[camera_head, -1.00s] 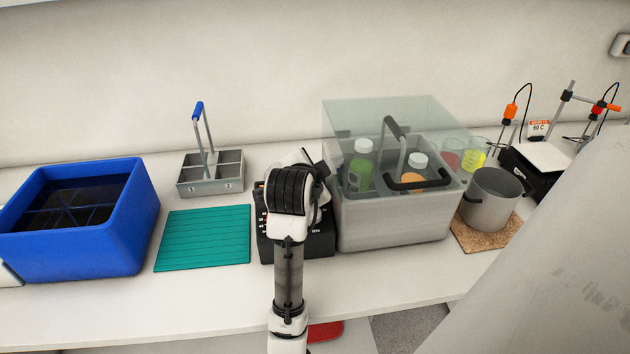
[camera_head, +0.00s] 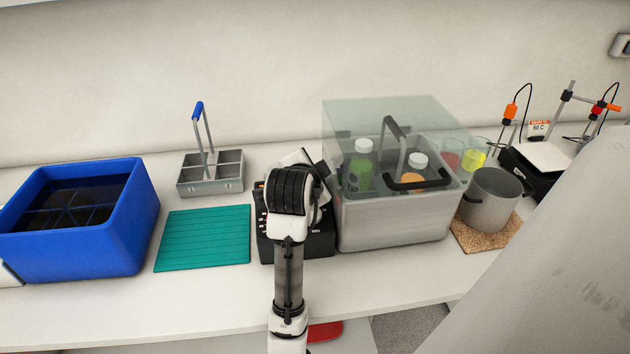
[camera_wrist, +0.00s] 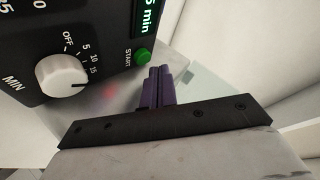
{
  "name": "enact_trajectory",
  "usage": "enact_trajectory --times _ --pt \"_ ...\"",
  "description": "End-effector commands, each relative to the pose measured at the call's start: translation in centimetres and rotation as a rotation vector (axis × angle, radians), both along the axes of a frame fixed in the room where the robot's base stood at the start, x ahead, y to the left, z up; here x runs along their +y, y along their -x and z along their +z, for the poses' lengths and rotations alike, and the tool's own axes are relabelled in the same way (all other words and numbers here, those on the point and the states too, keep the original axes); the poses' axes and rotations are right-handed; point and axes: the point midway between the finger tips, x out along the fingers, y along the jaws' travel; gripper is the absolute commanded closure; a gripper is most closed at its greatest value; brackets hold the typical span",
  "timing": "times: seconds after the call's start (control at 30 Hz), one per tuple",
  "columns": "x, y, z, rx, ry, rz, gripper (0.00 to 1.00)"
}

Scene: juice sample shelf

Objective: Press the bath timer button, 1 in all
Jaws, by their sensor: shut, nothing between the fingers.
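The bath timer is a black box (camera_head: 320,243) standing left of the water bath (camera_head: 395,222) in the head view, partly hidden behind my arm. In the wrist view its panel (camera_wrist: 100,25) shows a white dial (camera_wrist: 62,78), a lit green display reading "5 min" (camera_wrist: 149,16) with its left part cut off, and a green START button (camera_wrist: 142,55). My gripper (camera_wrist: 160,72) is shut and empty, its purple fingertips close beside the button. I cannot tell whether they touch it. In the head view my arm hides the fingers.
The clear-lidded bath holds a rack with bottles. A blue tub (camera_head: 125,235), a teal mat (camera_head: 203,238) and a grey divided carrier (camera_head: 212,180) stand left. A metal pot (camera_head: 490,205) on a cork mat stands right. The bench front is clear.

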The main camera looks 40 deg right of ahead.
Motion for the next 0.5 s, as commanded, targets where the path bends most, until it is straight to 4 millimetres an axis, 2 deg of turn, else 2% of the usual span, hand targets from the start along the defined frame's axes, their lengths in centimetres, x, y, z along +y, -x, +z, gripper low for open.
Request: enact_trajectory --times 0.5 --pt "-0.06 -0.16 -0.78 0.001 -0.001 0.0 1.0"
